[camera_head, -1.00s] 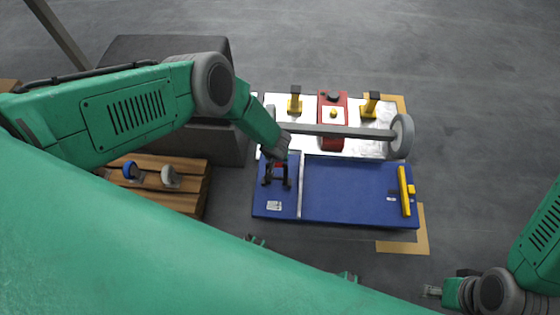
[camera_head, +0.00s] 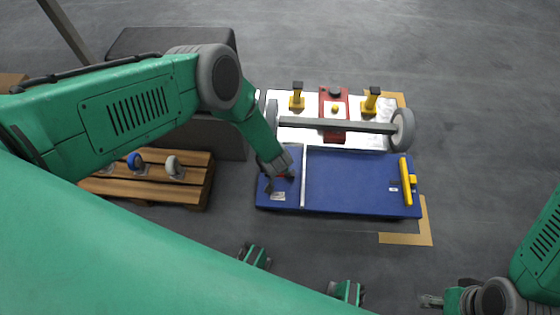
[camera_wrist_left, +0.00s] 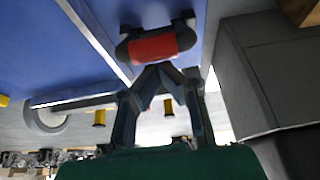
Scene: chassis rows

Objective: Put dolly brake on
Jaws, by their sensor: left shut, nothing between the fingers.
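The dolly is a flat blue deck (camera_head: 345,183) with a pale strip across it near its left end. A red brake pedal with dark ends sits on the left part of the deck; it shows clearly in the left wrist view (camera_wrist_left: 155,46). My left gripper (camera_head: 277,176) is over that pedal and mostly hides it in the head view. In the wrist view its fingertips (camera_wrist_left: 158,70) are together and empty, right beside the red part; I cannot tell whether they touch. My right gripper (camera_head: 431,300) is far off at the lower right, too small to read.
An axle (camera_head: 335,125) with a grey wheel (camera_head: 403,129) lies across a silver plate behind the deck. Yellow posts (camera_head: 371,101) and a red block (camera_head: 334,107) stand there. A wooden pallet (camera_head: 150,188) with casters is at left. The floor at right is clear.

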